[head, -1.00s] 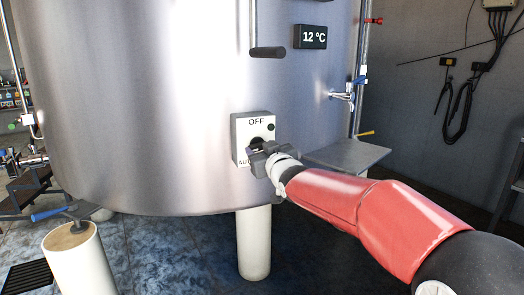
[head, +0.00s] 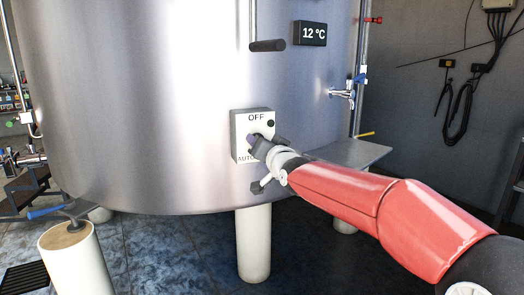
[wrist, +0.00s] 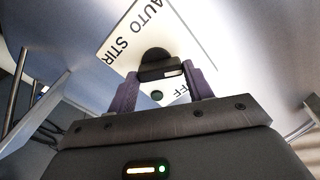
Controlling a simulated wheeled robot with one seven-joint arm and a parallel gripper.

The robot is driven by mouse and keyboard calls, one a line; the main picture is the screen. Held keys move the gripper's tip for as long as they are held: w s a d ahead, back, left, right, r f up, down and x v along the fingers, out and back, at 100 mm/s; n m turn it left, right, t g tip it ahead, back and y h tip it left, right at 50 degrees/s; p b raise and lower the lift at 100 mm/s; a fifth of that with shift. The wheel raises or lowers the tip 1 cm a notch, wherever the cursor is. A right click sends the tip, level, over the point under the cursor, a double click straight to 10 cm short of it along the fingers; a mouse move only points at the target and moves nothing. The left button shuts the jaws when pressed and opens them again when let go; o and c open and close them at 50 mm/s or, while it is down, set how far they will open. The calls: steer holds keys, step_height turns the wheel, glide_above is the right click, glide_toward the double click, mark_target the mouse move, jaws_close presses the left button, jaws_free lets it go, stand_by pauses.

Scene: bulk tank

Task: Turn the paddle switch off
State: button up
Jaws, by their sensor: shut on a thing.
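The switch box (head: 241,122) is a pale plate with a grey side on the tank wall, marked OFF at the top and AUTO at the bottom in the head view. In the wrist view its plate (wrist: 124,50) reads AUTO STIR and part of OFF. The black paddle (wrist: 155,71) with a white mark sits between the purple fingers of my gripper (wrist: 161,79). My gripper (head: 256,141) is shut on the paddle at the plate's middle. In the head view my gripper hides most of the paddle, so its exact angle is unclear there.
The steel tank (head: 140,100) fills the middle, with a 12 °C display (head: 310,33) and a dark handle (head: 267,46) above the switch. A tap (head: 342,94) and a grey shelf (head: 350,153) are to the right. A white leg (head: 254,245) stands below.

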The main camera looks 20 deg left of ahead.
steer(key=m+b, duration=0.3)
steer(key=m, duration=0.3)
steer(key=m+b, duration=0.3)
steer(key=m, duration=0.2)
steer(key=shift+w+d+m, duration=0.15)
steer(key=shift+m, duration=0.25)
stand_by(0.3)
steer(key=o, duration=1)
steer(key=shift+b+v, duration=3.1)
steer(key=shift+v, duration=0.8)
